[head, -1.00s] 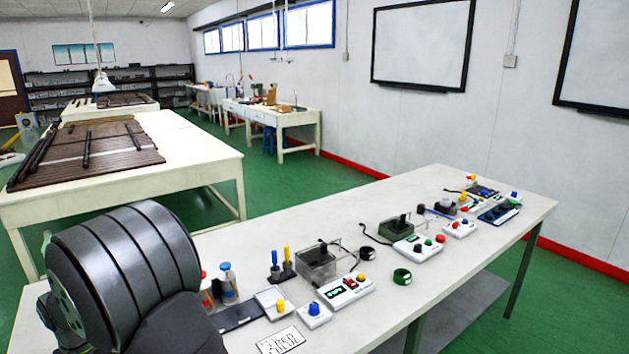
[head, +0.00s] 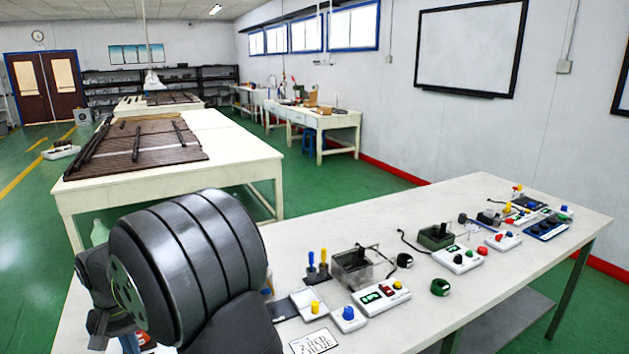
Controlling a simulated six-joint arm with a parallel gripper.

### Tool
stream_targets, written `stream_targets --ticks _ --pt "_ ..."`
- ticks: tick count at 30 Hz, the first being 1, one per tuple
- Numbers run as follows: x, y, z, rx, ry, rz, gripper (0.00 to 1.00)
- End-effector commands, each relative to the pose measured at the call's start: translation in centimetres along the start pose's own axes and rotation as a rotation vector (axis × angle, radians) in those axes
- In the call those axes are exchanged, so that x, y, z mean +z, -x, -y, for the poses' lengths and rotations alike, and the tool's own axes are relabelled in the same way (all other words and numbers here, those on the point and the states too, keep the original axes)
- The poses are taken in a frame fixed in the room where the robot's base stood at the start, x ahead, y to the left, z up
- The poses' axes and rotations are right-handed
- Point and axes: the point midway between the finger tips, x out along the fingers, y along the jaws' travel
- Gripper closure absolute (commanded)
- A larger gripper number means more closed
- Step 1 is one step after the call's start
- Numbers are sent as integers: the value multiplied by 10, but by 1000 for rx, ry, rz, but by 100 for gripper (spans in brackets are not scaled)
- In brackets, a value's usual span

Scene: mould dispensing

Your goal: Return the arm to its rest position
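My arm fills the lower left of the head view as large dark grey ribbed links, raised in front of the near bench (head: 400,308). My gripper cannot be made out; smaller grey parts show at the far left of the arm, but no fingertips are visible. Nothing held can be seen. The arm hides the left end of the bench, including most of what stands there.
A cream table (head: 228,150) stands behind.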

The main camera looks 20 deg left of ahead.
Motion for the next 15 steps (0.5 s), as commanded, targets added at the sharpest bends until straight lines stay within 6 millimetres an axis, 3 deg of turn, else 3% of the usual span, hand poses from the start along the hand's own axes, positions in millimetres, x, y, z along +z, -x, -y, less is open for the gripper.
stream_targets --ticks 3,12,15 --pt "7 22 15 54 11 -38 100" --pt "20 74 37 173 -9 -146 100" --pt "18 58 32 184 -15 -148 100"
